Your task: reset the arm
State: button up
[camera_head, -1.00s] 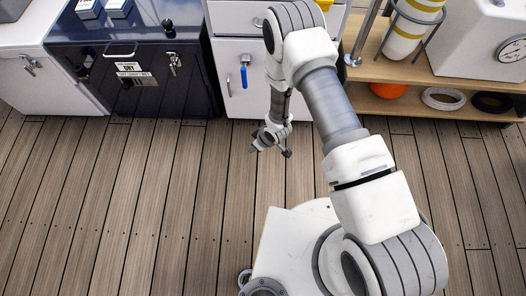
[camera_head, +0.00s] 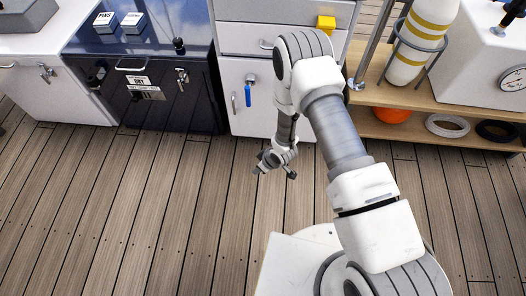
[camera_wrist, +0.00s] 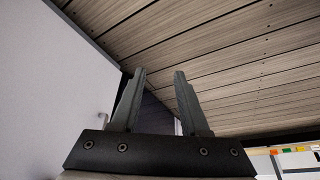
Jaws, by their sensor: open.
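My gripper (camera_head: 273,168) hangs over the plank floor, in front of the white cabinet with a blue-handled latch. In the wrist view my gripper (camera_wrist: 158,75) shows its two dark fingers spread apart with nothing between them. My arm is folded, with its elbow high near the cabinet top and its forearm hanging down. Part of the gripper is small and hard to make out in the head view.
The white cabinet (camera_head: 265,112) stands behind my gripper. A dark chest (camera_head: 190,110) is to its left. A wooden shelf (camera_head: 435,133) at right holds a striped cylinder (camera_head: 405,65) and rings. The plank floor (camera_head: 120,215) is clear.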

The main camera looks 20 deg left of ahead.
jog(key=w+d+r+m+t, duration=0.1)
jog(key=w+d+r, duration=0.1)
jog(key=w+r, duration=0.6)
jog(key=w+d+r+m+t+h, duration=0.15)
jog(key=d+r, duration=0.25)
jog(key=r, duration=0.5)
jog(key=w+d+r+m+h, duration=0.15)
jog(key=d+r, duration=0.25)
jog(key=r, duration=0.6)
jog(key=d+r+m+t, duration=0.15)
jog(key=d+r, duration=0.25)
jog(key=r, duration=0.5)
jog(key=s+d+r+m+h, duration=0.1)
jog(key=s+d+r+m, duration=0.1)
jog(key=s+d+r, duration=0.4)
jog(key=s+d+r+m, duration=0.2)
jog(key=s+d+r, duration=0.1)
jog(key=r, duration=0.5)
jog(key=s+d+r+m, duration=0.2)
jog(key=s+r, duration=0.1)
jog(key=s, duration=0.4)
jog(key=s+d+r+m, duration=0.2)
jog(key=s+r, duration=0.1)
jog(key=s, duration=0.5)
notch_tip(320, 180, up, 24)
jog(key=p, duration=2.4)
jog(key=shift+n, duration=0.25)
